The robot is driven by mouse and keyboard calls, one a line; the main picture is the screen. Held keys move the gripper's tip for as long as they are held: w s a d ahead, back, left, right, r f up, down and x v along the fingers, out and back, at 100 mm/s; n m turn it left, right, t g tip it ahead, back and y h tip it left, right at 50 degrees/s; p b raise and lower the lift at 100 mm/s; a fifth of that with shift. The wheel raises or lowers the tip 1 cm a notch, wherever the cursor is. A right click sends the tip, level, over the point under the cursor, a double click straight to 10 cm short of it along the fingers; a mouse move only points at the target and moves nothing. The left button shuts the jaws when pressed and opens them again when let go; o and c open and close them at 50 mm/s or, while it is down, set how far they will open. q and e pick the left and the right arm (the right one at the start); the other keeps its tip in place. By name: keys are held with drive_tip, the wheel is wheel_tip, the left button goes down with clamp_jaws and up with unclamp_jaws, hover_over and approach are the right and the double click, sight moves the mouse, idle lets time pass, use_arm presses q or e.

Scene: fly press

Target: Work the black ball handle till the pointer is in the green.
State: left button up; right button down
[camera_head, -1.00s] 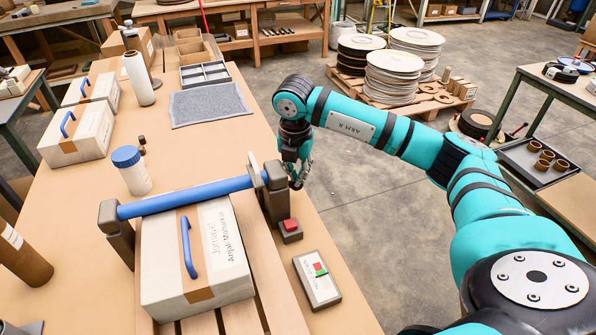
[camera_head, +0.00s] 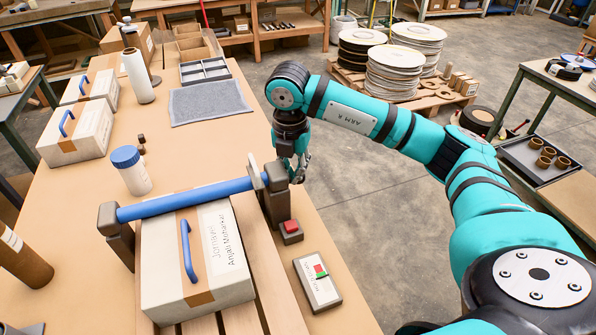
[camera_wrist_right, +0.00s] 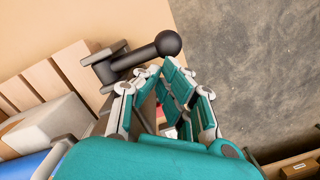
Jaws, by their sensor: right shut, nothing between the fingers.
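The black ball handle (camera_wrist_right: 168,43) shows in the right wrist view, its dark lever running left to a bracket. My right gripper (camera_wrist_right: 181,83) is shut and empty, with its fingertips close to the ball; I cannot tell whether they touch. In the head view, my right gripper (camera_head: 301,178) is beside the dark right-hand post (camera_head: 277,207) of the press, and I cannot make out the ball there. The gauge plate (camera_head: 321,292) lies at the front right with small red and green patches; the pointer's position is too small to tell. My left gripper is not in view.
A blue bar (camera_head: 185,197) spans the posts above a box (camera_head: 180,250) with a blue handle. A red button (camera_head: 290,226) sits by the right post. A bottle with a blue lid (camera_head: 132,178) stands behind. Open floor (camera_head: 390,215) lies right of the table.

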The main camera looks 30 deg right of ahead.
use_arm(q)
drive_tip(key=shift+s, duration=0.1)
use_arm(e)
drive_tip(key=r, duration=0.4)
drive_tip(key=shift+d+r, duration=0.25)
drive_tip(key=shift+r, duration=0.05)
drive_tip(key=shift+d, duration=0.1)
idle(0.5)
